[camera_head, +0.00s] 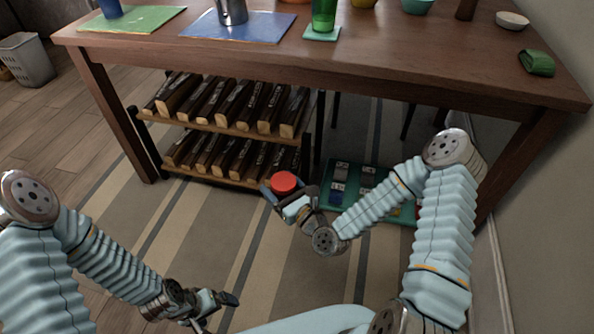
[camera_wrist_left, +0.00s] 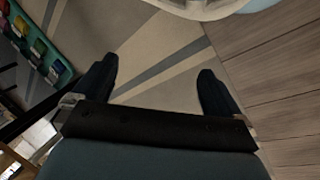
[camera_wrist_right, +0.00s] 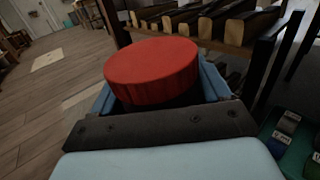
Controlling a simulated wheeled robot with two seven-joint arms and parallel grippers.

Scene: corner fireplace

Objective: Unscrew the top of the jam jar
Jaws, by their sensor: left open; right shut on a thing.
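The jam jar shows as a round red lid (camera_head: 284,182) in the head view, held in my right gripper (camera_head: 283,190). In the right wrist view the red lid (camera_wrist_right: 152,68) is large and sits between the fingers, with a dark part just under it. Most of the jar's body is hidden by the gripper. My right gripper is shut on the jar, in front of the log rack and above the floor. My left gripper (camera_head: 226,306) is low at the bottom of the head view. In the left wrist view its fingers (camera_wrist_left: 158,90) are wide apart with only floor between them.
A wooden table (camera_head: 400,60) stands ahead, with mats, cups and bowls on it. Under it are a log rack (camera_head: 225,130) and a green tray (camera_head: 326,200) with small items. A wall (camera_head: 555,200) is at the right. The striped rug (camera_head: 170,215) between my arms is clear.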

